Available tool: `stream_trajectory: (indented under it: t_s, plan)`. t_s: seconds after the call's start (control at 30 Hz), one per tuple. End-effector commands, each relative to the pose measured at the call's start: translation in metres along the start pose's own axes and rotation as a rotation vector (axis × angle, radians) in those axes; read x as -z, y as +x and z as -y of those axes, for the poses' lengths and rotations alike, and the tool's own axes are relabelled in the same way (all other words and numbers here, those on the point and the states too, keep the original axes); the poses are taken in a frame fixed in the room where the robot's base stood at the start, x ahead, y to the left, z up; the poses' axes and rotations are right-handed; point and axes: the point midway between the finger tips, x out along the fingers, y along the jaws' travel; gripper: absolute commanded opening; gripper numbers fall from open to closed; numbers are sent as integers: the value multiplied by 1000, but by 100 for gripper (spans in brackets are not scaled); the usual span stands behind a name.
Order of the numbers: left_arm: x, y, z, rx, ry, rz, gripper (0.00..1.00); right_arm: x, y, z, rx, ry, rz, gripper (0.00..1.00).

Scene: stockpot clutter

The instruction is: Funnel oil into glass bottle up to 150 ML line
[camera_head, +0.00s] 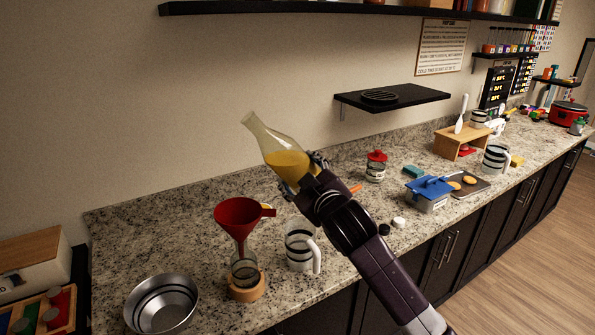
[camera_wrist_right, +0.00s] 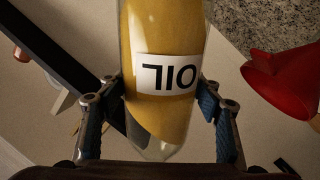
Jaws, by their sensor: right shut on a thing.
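My right gripper (camera_head: 303,174) is shut on the oil bottle (camera_head: 285,162), a clear bottle with yellow oil. It holds the bottle in the air, tilted with its neck up and to the left. In the right wrist view, the oil bottle (camera_wrist_right: 165,75) with its "OIL" label sits between the fingers (camera_wrist_right: 160,118). The red funnel (camera_head: 240,219) stands in the glass bottle (camera_head: 244,268), which rests upright on a round wooden base (camera_head: 247,289). The funnel (camera_wrist_right: 285,80) also shows at the right of the wrist view. I cannot make out the 150 ML line. My left gripper is not in view.
A striped clear jug (camera_head: 300,247) stands just right of the glass bottle. A metal bowl (camera_head: 162,304) is at its left. A red-lidded jar (camera_head: 375,166), a blue-lidded container (camera_head: 430,192) and a wall shelf (camera_head: 393,97) are to the right. The counter behind the funnel is clear.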

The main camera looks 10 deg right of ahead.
Motion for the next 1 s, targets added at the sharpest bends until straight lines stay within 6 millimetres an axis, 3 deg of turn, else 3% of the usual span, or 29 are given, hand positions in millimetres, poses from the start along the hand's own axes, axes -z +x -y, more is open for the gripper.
stream_trajectory:
  t_s: [1.0]
  plan:
    - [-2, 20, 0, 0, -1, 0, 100, -22, 1, 8, -5, -62, 4, 5]
